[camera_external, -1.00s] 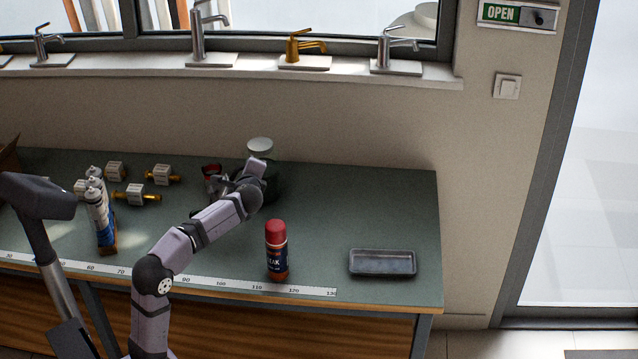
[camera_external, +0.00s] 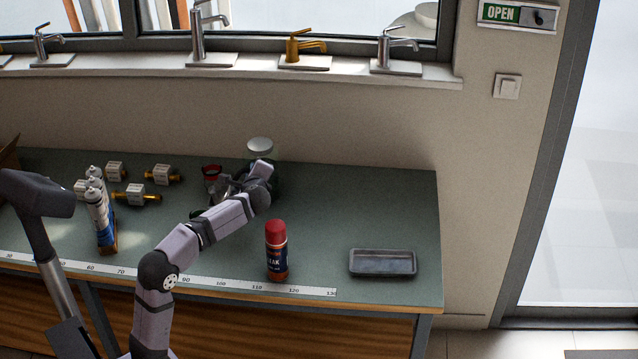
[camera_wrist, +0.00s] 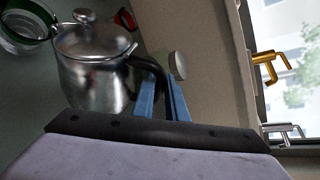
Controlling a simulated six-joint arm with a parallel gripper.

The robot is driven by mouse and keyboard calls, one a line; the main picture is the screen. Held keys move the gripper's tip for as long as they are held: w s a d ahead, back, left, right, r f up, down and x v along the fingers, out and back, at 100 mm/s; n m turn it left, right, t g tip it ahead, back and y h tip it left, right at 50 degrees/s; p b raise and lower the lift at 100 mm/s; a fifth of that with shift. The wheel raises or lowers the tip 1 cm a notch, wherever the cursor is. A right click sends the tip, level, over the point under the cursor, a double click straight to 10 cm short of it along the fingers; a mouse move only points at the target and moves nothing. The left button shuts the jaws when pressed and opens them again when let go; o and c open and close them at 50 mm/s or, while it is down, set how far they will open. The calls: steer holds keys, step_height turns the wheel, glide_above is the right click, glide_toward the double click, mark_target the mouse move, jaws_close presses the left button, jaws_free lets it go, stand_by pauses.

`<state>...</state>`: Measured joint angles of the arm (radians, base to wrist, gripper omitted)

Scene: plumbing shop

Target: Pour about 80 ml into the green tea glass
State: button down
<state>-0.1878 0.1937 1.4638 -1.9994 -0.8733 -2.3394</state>
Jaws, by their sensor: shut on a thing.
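A silver metal teapot with a lid and a black handle (camera_wrist: 95,75) fills the left middle of the wrist view. My gripper (camera_wrist: 160,82) has its blue fingers shut on the black handle. In the external view the teapot (camera_external: 228,188) is partly hidden by my gripper (camera_external: 243,184). I cannot tell whether its base touches the bench. A clear glass with a green rim (camera_wrist: 40,12) is at the upper left of the wrist view, cut off by the edge, beyond the teapot. In the external view only a bit of green (camera_external: 196,213) shows beside my arm.
A jar with a white lid (camera_external: 260,146) stands behind my gripper. A red-rimmed object (camera_external: 212,172) is behind the teapot. A red-capped can (camera_external: 276,250) and a dark tray (camera_external: 383,263) are at front right. Fittings and tubes (camera_external: 102,215) stand left. The bench's back right is clear.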

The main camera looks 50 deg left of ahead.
stand_by(0.6)
steer(key=shift+w+d+f+m+g+y+p, duration=0.4)
steer(key=shift+w+f+m+g+p, duration=0.5)
steer(key=shift+w+f+p, duration=0.8)
steer(key=shift+w+d+f+m+g+y+p, duration=0.2)
steer(key=shift+w+d+f+m+g+p, duration=0.4)
steer(key=shift+w+f+m+p, duration=1.05)
steer(key=shift+w+d+f+m+g+y+p, duration=0.3)
steer(key=shift+w+d+f+m+g+p, duration=0.55)
steer(key=shift+f+p, duration=1.45)
steer(key=shift+w+a, duration=0.15)
steer(key=shift+a, duration=0.15)
